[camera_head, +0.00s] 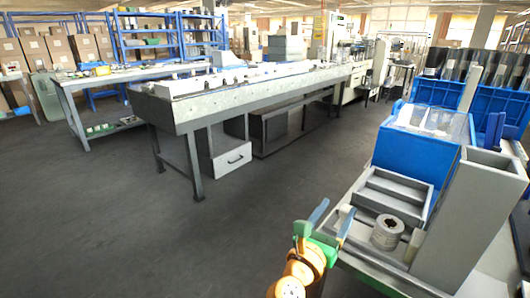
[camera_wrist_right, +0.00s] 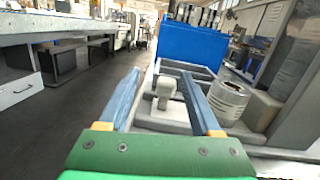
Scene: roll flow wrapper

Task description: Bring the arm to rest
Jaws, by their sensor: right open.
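My right gripper (camera_head: 330,219) is at the bottom of the head view, beside the left edge of a grey bench with trays. Its two blue fingers are apart and nothing is between them. In the right wrist view the open right gripper (camera_wrist_right: 168,100) points toward the grey tray (camera_wrist_right: 160,122) and a blue bin (camera_wrist_right: 192,45) beyond. The orange and green arm comes up from the bottom of the head view. My left gripper is not in view.
A tall grey box (camera_head: 470,215) and a blue bin (camera_head: 405,150) stand close by. A long conveyor table (camera_head: 240,100) is across the aisle. The dark floor to the left is clear.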

